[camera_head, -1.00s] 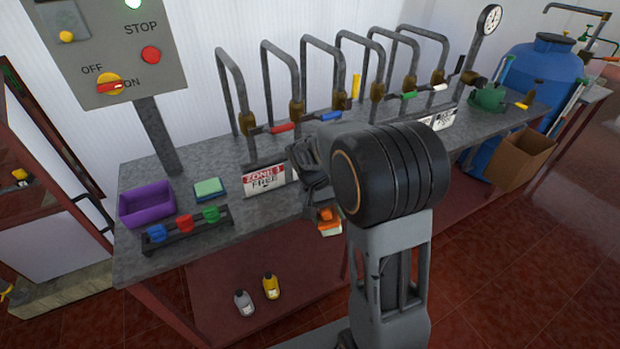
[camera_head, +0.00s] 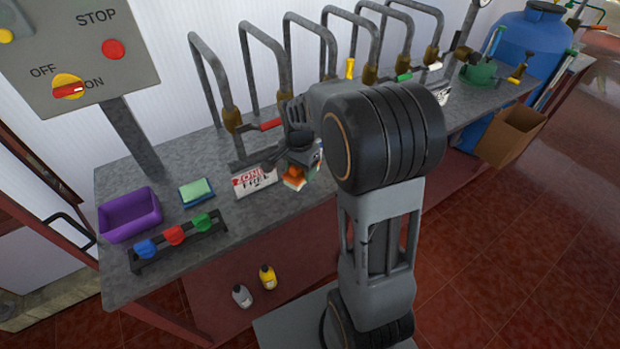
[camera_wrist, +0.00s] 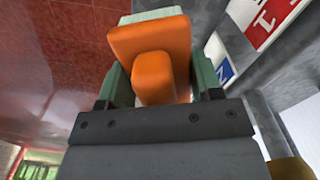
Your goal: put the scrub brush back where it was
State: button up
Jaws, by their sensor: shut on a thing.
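The scrub brush (camera_head: 294,178) is orange with a pale bristle block. My gripper (camera_head: 302,160) is shut on it and holds it near the front edge of the grey bench (camera_head: 215,168), right of the white and red sign (camera_head: 254,181). In the wrist view the orange brush body (camera_wrist: 150,45) fills the middle, with the pale bristles at its far end. The green fingers of my gripper (camera_wrist: 160,82) sit on either side of its orange grip. I cannot tell which spot on the bench the brush came from.
On the bench at left are a purple bin (camera_head: 130,222), a green sponge on a blue dish (camera_head: 196,189), and a black rack (camera_head: 180,245) with blue, red and green knobs. Bent pipes with coloured valve handles line the back. A cardboard box (camera_head: 509,135) stands at the right.

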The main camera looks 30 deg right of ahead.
send_over(311, 187)
jog(key=f, duration=0.4)
jog(key=shift+s+a+f, duration=0.15)
jog(key=shift+a+f, duration=0.15)
jog(key=shift+f, duration=0.1)
jog(key=shift+d+f+p, duration=0.2)
jog(key=shift+f+p, duration=0.3)
jog(key=shift+f, duration=1.25)
jog(key=o, duration=0.9)
notch_tip(311, 187, up, 11)
jog(key=shift+r+b, duration=0.1)
jog(key=shift+b, duration=0.3)
jog(key=s+a+r+n+t, duration=0.2)
jog(key=s+a+n, duration=0.2)
jog(key=s+n, duration=0.2)
jog(key=s+a+r+n+t, duration=0.2)
jog(key=s+a+n, duration=0.3)
jog(key=s, duration=0.5)
jog(key=shift+r+n, duration=0.6)
jog(key=shift+r, duration=0.25)
